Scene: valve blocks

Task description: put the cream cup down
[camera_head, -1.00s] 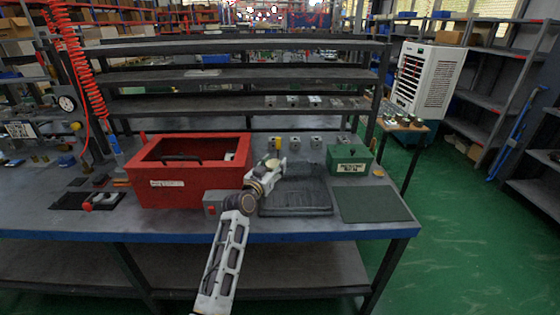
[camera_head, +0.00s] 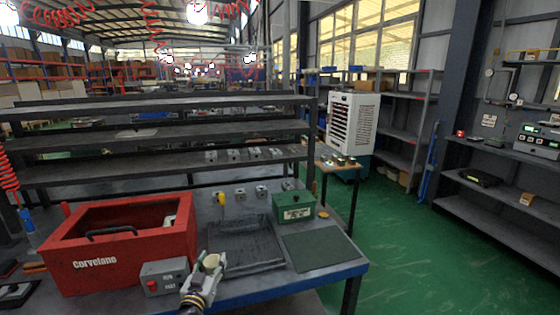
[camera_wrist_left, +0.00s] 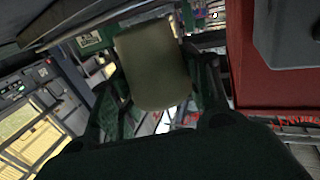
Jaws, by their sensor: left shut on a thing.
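The cream cup (camera_head: 211,263) is held in my left gripper (camera_head: 207,268), whose arm reaches up from the bottom of the head view. The cup appears in front of the black tray's near left corner, just right of the small grey button box. In the left wrist view the cup (camera_wrist_left: 153,66) fills the upper middle, between the dark fingers of the gripper (camera_wrist_left: 160,95). The fingers are shut on its sides. I cannot tell the height of the cup above the bench. My right gripper is not in view.
A red open box (camera_head: 125,240) stands at the left, with the grey button box (camera_head: 165,277) in front. The black ribbed tray (camera_head: 243,243) lies right of the gripper. A green box (camera_head: 293,206) stands behind a bare dark green mat (camera_head: 320,247). Shelves (camera_head: 160,165) rise behind.

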